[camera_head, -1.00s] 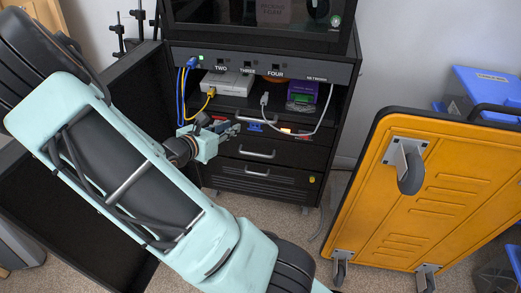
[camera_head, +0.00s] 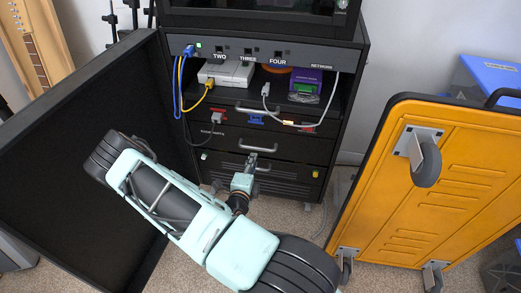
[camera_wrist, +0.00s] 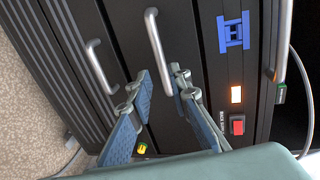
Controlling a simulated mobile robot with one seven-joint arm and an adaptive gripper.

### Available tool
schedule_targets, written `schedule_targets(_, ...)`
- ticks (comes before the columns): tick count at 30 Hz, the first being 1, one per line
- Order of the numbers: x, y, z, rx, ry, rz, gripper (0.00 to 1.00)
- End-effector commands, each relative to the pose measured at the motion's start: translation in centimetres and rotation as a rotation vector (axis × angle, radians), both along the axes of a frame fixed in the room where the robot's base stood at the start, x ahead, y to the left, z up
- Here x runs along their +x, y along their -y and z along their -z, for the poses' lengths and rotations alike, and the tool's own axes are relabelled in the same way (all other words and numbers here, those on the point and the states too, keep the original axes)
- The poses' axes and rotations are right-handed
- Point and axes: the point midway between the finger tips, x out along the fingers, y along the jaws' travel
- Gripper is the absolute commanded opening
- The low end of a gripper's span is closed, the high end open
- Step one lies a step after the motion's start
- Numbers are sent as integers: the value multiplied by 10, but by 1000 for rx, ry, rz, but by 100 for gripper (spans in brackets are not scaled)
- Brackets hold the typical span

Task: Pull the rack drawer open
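The black rack holds several drawers, all looking closed. A drawer front (camera_head: 290,150) in its lower half has a silver bar handle (camera_head: 258,146), which also shows in the wrist view (camera_wrist: 154,40). A lower drawer has a similar handle, seen in the wrist view (camera_wrist: 100,66) and partly hidden by my gripper in the head view. My gripper (camera_head: 251,160) is in front of the drawers, just below the first handle. In the wrist view its fingers (camera_wrist: 158,76) are open, with one end of that handle appearing between them. Whether they touch it is unclear.
A blue part (camera_head: 255,120), a glowing orange light (camera_head: 289,123) and another handle (camera_head: 257,107) sit above. Blue and yellow cables hang at the rack's left. An open black door panel (camera_head: 90,110) stands left, a tilted yellow cart (camera_head: 425,190) right.

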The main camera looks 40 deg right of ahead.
Motion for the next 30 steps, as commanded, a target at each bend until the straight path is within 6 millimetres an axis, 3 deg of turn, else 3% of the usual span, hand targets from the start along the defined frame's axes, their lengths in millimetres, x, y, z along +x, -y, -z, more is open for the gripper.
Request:
schedule_targets(6,27,34,11,0,6,5,18)
schedule_targets(13,49,60,17,2,5,5,18)
schedule_targets(26,57,68,17,1,4,4,18)
schedule_targets(30,57,68,17,1,4,4,5)
